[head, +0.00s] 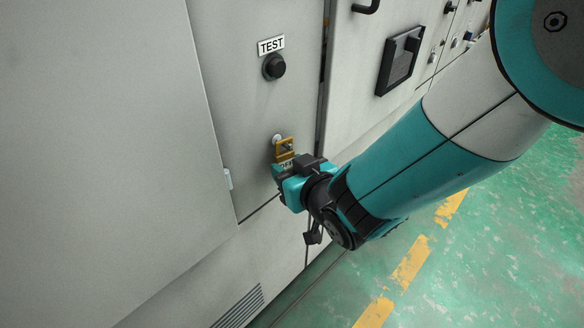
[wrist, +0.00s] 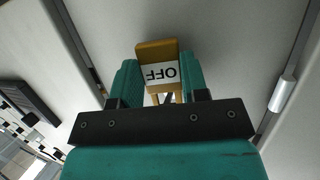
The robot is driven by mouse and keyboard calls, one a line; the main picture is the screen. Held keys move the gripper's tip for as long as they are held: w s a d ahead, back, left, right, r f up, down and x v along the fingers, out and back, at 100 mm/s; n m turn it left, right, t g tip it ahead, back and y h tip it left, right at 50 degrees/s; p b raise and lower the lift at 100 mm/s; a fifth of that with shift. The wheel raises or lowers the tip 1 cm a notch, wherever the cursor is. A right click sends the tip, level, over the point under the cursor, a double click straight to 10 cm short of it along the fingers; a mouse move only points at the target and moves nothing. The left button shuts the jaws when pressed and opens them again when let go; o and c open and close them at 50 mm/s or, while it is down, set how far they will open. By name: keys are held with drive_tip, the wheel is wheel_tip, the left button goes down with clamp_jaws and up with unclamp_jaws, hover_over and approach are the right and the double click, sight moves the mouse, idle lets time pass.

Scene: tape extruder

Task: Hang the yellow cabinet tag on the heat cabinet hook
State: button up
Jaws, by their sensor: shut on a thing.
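The yellow tag (head: 285,146) shows in the head view just below a small round pale hook (head: 277,138) on the grey cabinet front. In the wrist view the tag (wrist: 157,52) carries a white "OFF" label, upside down in that view. My gripper (head: 285,170) is shut on the tag, with one teal finger on each side of it in the wrist view (wrist: 158,80). The tag's upper end is at the hook in the head view. I cannot tell whether its opening is around the hook or only in front of it.
A black knob (head: 274,67) under a "TEST" label (head: 271,45) is above the hook. A pale door hinge (head: 228,179) is at the left. A dark panel (head: 399,61) is on the cabinet at right. Green floor (head: 470,270) with a yellow line is clear at lower right.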

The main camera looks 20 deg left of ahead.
drive_tip(key=o, duration=1.3)
drive_tip(key=shift+s, duration=0.1)
